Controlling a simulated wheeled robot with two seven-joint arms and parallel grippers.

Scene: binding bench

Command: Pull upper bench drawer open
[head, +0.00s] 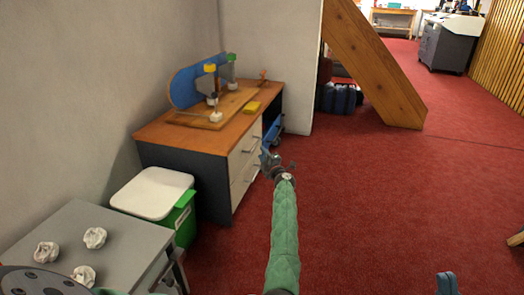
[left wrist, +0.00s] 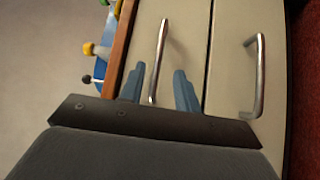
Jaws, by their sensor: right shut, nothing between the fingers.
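The bench (head: 160,132) has a wooden top and two pale drawers in its front. The upper drawer (head: 243,148) looks closed, its front in line with the lower drawer (head: 242,183). In the left wrist view, the upper drawer (left wrist: 185,35) lies beside the wooden top edge, with its metal bar handle (left wrist: 164,42). My left gripper (left wrist: 158,88) is open, with one blue finger on each side of this handle and visible gaps to it. In the head view, my left gripper (head: 266,158) is at the drawer fronts, partly hidden by its wrist. My right gripper (head: 447,284) is shut and empty at the bottom edge.
The lower drawer's handle (left wrist: 260,75) is right of my fingers in the left wrist view. A green bin with a white lid (head: 152,190) and a grey table (head: 120,243) with crumpled paper stand left of my arm. Red carpet (head: 380,190) is clear to the right.

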